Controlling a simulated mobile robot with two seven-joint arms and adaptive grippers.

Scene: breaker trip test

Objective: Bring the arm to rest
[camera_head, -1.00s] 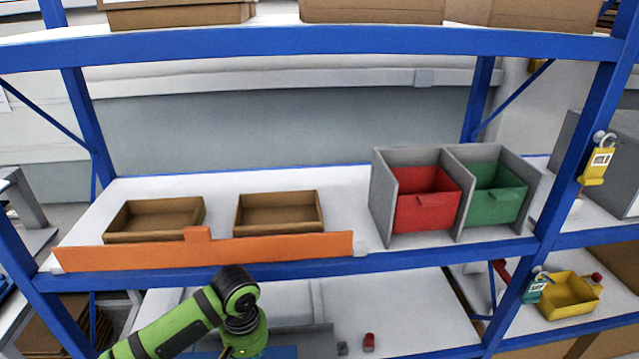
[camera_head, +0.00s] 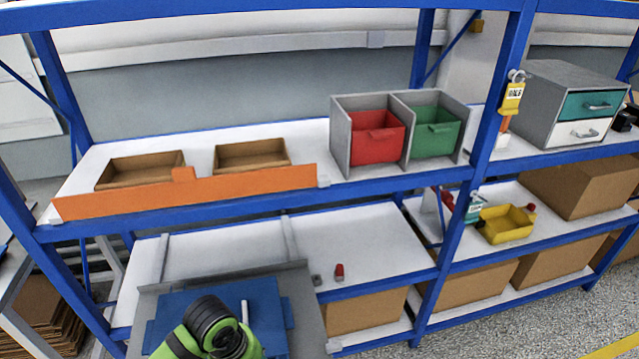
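Part of a green and black arm of mine (camera_head: 212,335) shows at the bottom of the head view, left of centre, in front of a blue panel on a grey board (camera_head: 300,310). Neither gripper's fingertips can be seen, so their state and contents are hidden. A small red-topped piece (camera_head: 339,272) stands on the lower white shelf with a small dark grey piece (camera_head: 316,280) beside it. A red bin (camera_head: 376,146) and a green bin (camera_head: 433,135) sit in a grey two-bay holder on the upper shelf.
Two brown trays (camera_head: 140,160) stand behind an orange strip (camera_head: 200,192) on the upper shelf. A yellow bin (camera_head: 506,228) is on the right lower shelf. A yellow tag (camera_head: 512,97) hangs on a blue post. A drawer cabinet (camera_head: 590,103) stands at the right. Floor is clear at bottom right.

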